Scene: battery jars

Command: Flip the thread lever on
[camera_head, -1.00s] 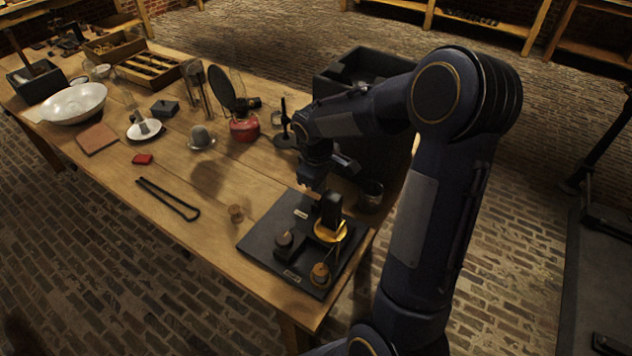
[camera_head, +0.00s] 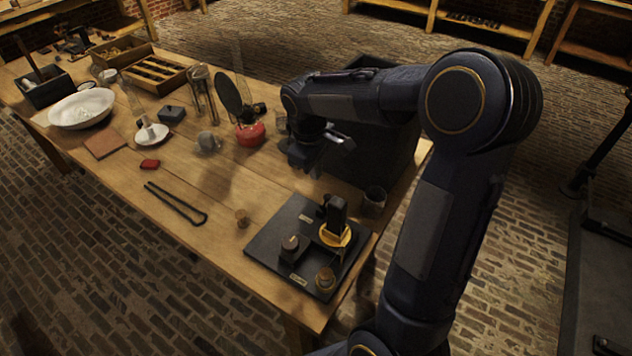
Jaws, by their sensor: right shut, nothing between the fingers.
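A dark board (camera_head: 277,254) lies at the near right corner of the wooden table. On it stand a black upright piece (camera_head: 336,212) on a yellow ring (camera_head: 334,238), a small dark block (camera_head: 290,243) and a brass knob (camera_head: 325,279). I cannot tell which part is the thread lever, or its position. My right gripper (camera_head: 307,170) is shut and empty, above the table behind the board and apart from it. The forearm hides some of what lies behind it. My left gripper is not in view.
A dark crate (camera_head: 375,155) stands right of my right gripper, with a dark cup (camera_head: 374,200) near the board. The table's near edge is clear.

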